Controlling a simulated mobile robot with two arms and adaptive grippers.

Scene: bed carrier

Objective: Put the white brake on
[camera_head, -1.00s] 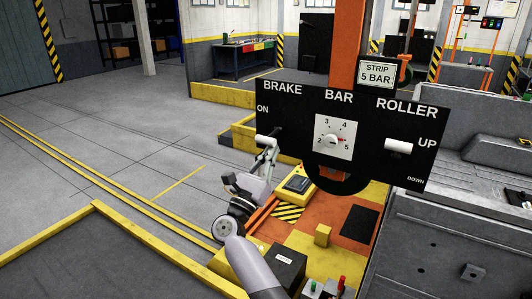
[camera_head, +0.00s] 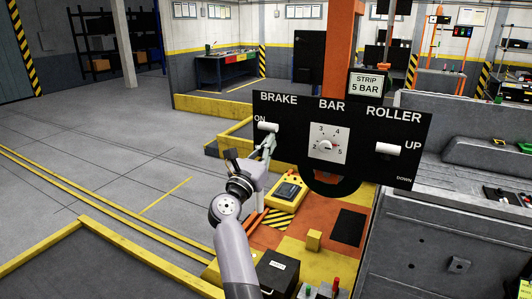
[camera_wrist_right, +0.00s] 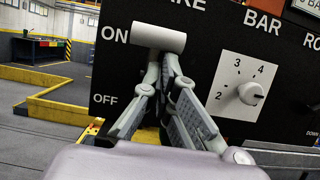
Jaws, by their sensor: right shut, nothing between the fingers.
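The white brake handle (camera_head: 267,127) sits at the left of the black panel (camera_head: 357,135), under the BRAKE label. In the right wrist view the brake handle (camera_wrist_right: 158,38) is level with the ON label, well above OFF. My right gripper (camera_head: 271,139) is just below the handle in the head view. In the right wrist view its fingers (camera_wrist_right: 170,68) are shut and empty, with the tips right under the handle. They look to be touching its underside or very close to it. The fingers hide the lever's slot. My left gripper is not in view.
The BAR dial (camera_head: 327,145) and the white ROLLER handle (camera_head: 388,149), near UP, are on the same panel. An orange post (camera_head: 341,50) rises behind it. A grey machine body (camera_head: 420,245) stands at the right. Open floor (camera_head: 90,150) lies to the left.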

